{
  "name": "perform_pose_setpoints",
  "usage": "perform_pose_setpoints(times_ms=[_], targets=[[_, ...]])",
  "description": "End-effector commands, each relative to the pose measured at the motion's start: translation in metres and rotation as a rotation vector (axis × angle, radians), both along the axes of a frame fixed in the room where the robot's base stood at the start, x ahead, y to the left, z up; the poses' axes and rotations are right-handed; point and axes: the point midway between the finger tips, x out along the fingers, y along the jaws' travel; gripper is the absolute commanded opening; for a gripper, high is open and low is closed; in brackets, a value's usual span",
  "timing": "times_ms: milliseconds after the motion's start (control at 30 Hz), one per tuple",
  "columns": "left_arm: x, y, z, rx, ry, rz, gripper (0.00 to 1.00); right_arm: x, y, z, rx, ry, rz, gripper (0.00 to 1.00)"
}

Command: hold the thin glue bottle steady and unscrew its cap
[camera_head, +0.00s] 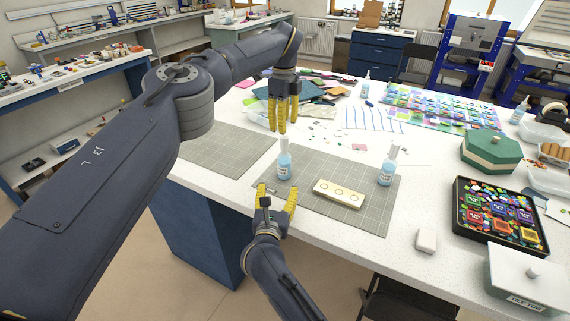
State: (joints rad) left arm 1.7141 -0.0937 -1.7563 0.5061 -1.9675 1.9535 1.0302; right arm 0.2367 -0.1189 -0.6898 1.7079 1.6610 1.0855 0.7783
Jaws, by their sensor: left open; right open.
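A slim light-blue bottle with a white label and pale cap (284,165) stands upright on the grey cutting mat (350,218). My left gripper (282,130) points down just above its cap, yellow fingers open; whether they touch the cap I cannot tell. My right gripper (277,189) is open and empty, in front of the bottle's base, with its fingers pointing up and away. A similar bottle (386,172) stands upright at the mat's right side. The labels are too small to read, so I cannot tell which one is the thin glue bottle.
A cream block with round holes (339,194) lies between the two bottles. A white eraser-like block (426,240), a black tray of colourful pieces (500,238) and a green box (491,150) are to the right. Another mat (225,152) at left is bare.

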Motion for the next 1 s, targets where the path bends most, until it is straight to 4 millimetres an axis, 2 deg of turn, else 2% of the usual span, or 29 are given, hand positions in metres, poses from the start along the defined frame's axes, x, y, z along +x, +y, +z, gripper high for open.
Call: perform_pose_setpoints(times_ms=[100,600,800,1000], targets=[[0.0,0.0,0.0,-0.001,0.0,-0.001,0.42,0.021,-0.003,0.001,-0.002,-0.001,0.0,0.67],[0.0,-0.001,0.0,-0.002,0.001,-0.002,0.42,0.1,-0.014,0.001,-0.004,-0.001,0.0,0.67],[0.0,-0.001,0.0,-0.002,0.001,-0.002,0.42,0.121,-0.017,0.0,-0.003,-0.001,0.0,0.67],[0.0,-0.001,0.0,-0.002,0.001,-0.002,0.42,0.131,-0.018,0.0,-0.002,0.0,0.001,0.67]])
